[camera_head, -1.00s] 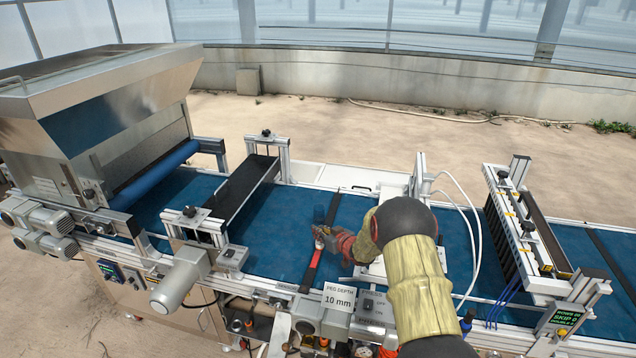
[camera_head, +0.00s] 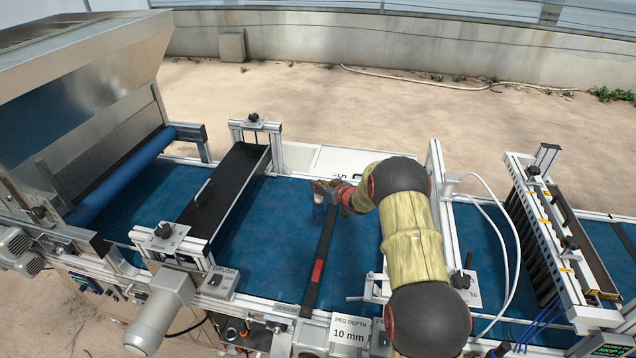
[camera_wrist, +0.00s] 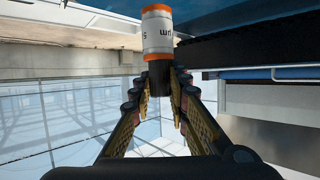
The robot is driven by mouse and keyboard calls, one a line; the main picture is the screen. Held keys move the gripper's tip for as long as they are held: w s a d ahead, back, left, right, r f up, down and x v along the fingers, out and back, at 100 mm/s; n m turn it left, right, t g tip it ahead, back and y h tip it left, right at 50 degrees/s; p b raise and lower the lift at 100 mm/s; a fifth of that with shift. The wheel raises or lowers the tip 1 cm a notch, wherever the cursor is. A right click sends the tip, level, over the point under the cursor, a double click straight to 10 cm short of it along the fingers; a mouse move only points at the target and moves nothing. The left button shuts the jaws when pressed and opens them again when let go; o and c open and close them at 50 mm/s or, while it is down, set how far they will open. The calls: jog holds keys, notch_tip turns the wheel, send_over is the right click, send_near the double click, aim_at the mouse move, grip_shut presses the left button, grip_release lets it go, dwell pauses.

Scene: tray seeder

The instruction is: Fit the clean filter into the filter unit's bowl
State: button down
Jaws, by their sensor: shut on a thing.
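The filter (camera_wrist: 158,32) is a white cylinder with orange bands, dark lettering and a black end. In the wrist view my gripper (camera_wrist: 160,85) is shut on that black end, with a finger on each side. In the head view my gripper (camera_head: 326,187) is above the blue belt, and the small white and orange filter (camera_head: 319,197) shows at its tip. A small dark bluish form (camera_head: 318,215) is just below it on the belt; I cannot tell whether it is a clear bowl or a shadow. I cannot make out the filter unit for sure.
The blue belt (camera_head: 265,235) has free room left of my arm. A black strip with a red piece (camera_head: 317,270) crosses it. A black brush cover (camera_head: 225,195) spans the belt to the left. A toothed frame (camera_head: 545,230) with white hoses stands right.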

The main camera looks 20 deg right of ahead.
aim_at(319, 201)
jog(key=shift+f+b, duration=2.75)
jog(key=shift+f, duration=1.6)
jog(key=c, duration=2)
grip_release()
jog(key=o, duration=0.3)
jog(key=o, duration=0.3)
jog(key=shift+s, duration=0.15)
